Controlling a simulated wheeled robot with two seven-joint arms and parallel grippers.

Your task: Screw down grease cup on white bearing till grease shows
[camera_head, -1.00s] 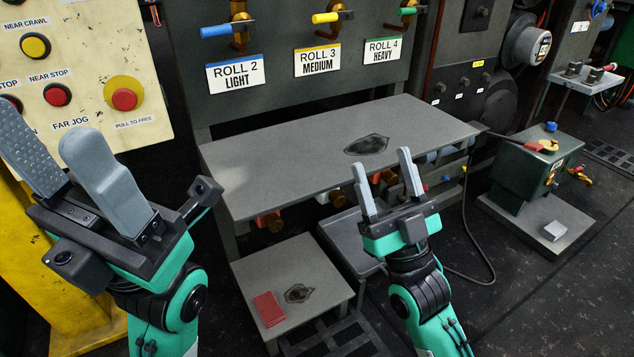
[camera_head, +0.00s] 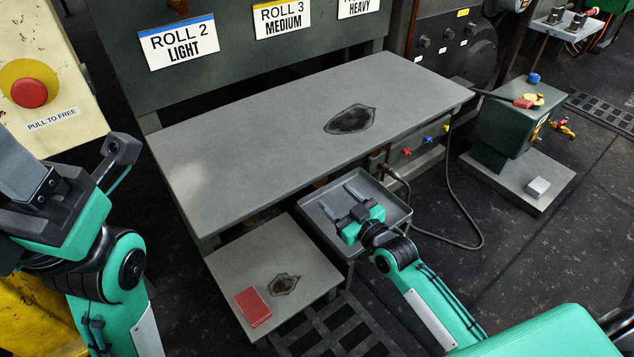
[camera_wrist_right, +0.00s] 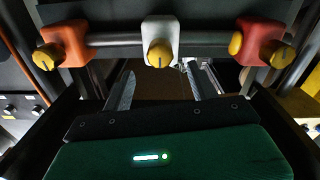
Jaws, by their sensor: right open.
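In the right wrist view, a white bearing (camera_wrist_right: 161,30) sits in the middle of a horizontal bar, with a brass grease cup (camera_wrist_right: 159,54) at its lower front. Whether grease shows there I cannot tell. My right gripper (camera_wrist_right: 158,82) is open and empty below that cup, apart from it. In the head view the right gripper (camera_head: 340,197) is low over a grey tray, by the bench's front edge. The bench hides the bearings in the head view. My left gripper (camera_head: 45,195) is at the left edge, its fingertips cut off.
An orange bearing (camera_wrist_right: 68,42) and a red bearing (camera_wrist_right: 262,42), each with a brass cup, flank the white one. The grey bench (camera_head: 250,140) overhangs the tray (camera_head: 392,222). A low stand (camera_head: 240,265) bears a red block. A green box (camera_head: 503,120) stands right.

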